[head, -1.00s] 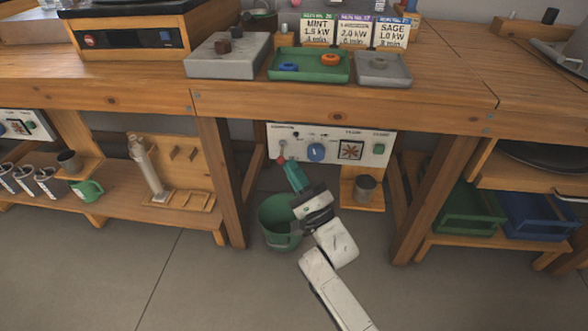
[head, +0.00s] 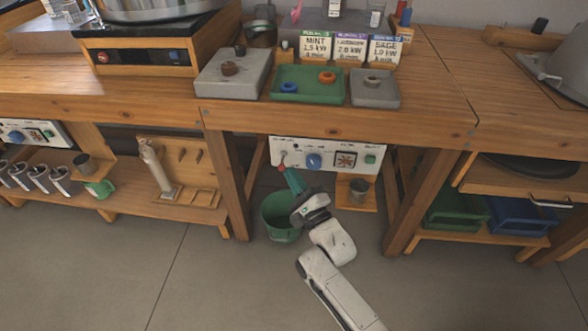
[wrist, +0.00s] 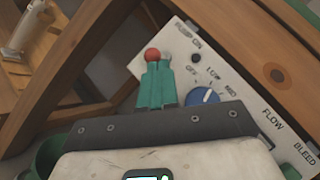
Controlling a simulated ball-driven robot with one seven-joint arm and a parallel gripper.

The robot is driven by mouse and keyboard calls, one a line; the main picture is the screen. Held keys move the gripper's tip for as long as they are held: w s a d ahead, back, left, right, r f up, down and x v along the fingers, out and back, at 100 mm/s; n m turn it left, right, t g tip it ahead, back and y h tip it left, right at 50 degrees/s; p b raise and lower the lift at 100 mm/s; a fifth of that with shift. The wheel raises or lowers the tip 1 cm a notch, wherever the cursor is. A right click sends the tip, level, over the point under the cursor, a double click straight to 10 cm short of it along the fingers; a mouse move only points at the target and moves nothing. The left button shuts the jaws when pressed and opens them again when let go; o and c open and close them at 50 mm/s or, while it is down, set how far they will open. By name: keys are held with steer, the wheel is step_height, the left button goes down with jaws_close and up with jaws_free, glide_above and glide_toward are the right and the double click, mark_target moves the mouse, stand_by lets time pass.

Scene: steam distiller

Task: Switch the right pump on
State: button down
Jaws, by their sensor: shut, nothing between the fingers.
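The right pump's panel (head: 330,155) is white and hangs under the front of the middle bench. Its red-tipped lever (head: 282,166) is at the left end and points down in the head view. In the wrist view the red ball (wrist: 152,55) is right at my fingertips, beside the words "PUMP ON". A blue knob (head: 314,161) is to its right. My gripper (head: 288,171) has teal fingers, closed together and empty, just below the lever. In the wrist view the gripper (wrist: 158,64) overlaps the ball's lower edge; I cannot tell whether they touch.
A green bucket (head: 279,222) stands on the floor below my gripper. Wooden bench legs (head: 227,190) flank the panel. A similar panel (head: 30,133) is at far left. Open floor lies in front.

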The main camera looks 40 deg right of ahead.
steer(key=shift+s+a+r+m+g+p, duration=0.15)
steer(key=shift+r+m+g+p, duration=0.9)
steer(key=shift+p, duration=2.5)
steer(key=shift+r+m+g+p, duration=0.3)
steer(key=shift+g+p, duration=0.15)
steer(key=shift+p, duration=0.75)
steer(key=r+m+g+y+p, duration=0.1)
steer(key=p, duration=0.5)
steer(key=shift+r+g+p, duration=0.1)
steer(key=shift+g+p, duration=0.2)
steer(key=shift+p, duration=0.05)
